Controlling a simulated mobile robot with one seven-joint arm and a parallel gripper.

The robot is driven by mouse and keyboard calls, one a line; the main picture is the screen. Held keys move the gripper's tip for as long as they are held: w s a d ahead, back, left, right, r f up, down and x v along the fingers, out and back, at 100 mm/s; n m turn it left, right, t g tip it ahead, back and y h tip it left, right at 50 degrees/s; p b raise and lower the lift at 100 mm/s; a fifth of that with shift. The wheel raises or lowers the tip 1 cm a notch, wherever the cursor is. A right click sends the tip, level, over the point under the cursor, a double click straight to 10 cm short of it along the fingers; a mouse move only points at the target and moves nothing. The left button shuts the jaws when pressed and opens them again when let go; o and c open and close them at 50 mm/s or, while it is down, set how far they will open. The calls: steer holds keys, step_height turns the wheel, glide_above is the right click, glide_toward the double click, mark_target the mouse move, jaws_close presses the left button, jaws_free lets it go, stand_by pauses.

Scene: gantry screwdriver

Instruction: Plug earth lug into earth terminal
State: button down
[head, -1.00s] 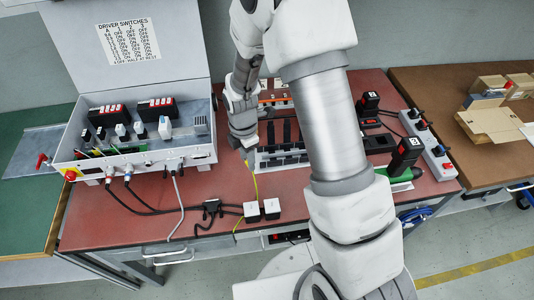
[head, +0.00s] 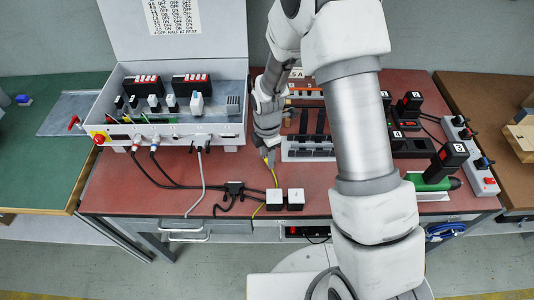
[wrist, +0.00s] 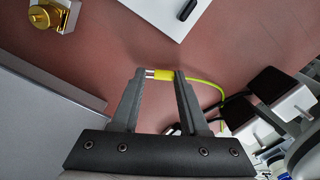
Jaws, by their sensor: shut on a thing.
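My gripper (wrist: 160,75) is shut on the earth lug (wrist: 151,74), a short metal end with a yellow-green sleeve, held crosswise between the fingertips. The yellow-green cable (wrist: 206,80) runs from the lug to the right and curves down. A brass terminal block (wrist: 56,14), apparently the earth terminal, sits at the top left of the wrist view, apart from the lug. In the head view my gripper (head: 267,150) is low over the red bench, just right of the grey box, with the yellow cable (head: 272,172) hanging below it. The lug is too small to make out there.
The open grey control box (head: 176,142) stands left of my gripper. A white-based rack of dark modules (head: 308,150) stands close on the right. Two white-topped blocks (head: 285,200) and dark cables lie at the bench front. A power strip (head: 468,155) is far right.

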steer(key=shift+f, duration=0.1)
steer(key=shift+c, duration=1.7)
jaws_free()
step_height(320, 180, up, 18)
steer(key=f+p, duration=0.1)
steer(key=p, duration=0.2)
steer(key=s+d+r+m+t, duration=0.1)
steer(key=s+d+r+m, duration=0.15)
steer(key=r, duration=0.25)
steer(key=s+d+r+m+t+p, duration=0.1)
steer(key=s+d+r+m, duration=0.1)
steer(key=r+m, duration=0.25)
steer(key=s+d+r+m+t, duration=0.1)
steer(key=s+d+r+m, duration=0.15)
steer(key=r, duration=0.25)
steer(key=s+d+r+m+t, duration=0.1)
steer(key=s+d+r+m, duration=0.1)
steer(key=s+m, duration=0.4)
steer(key=s+d+r+m+t+p, duration=0.1)
steer(key=s+d+r+m, duration=0.2)
steer(key=s+r+m, duration=0.2)
steer(key=shift+s+r+m, duration=0.3)
steer(key=shift+s+m, duration=0.2)
steer(key=shift+m, duration=0.95)
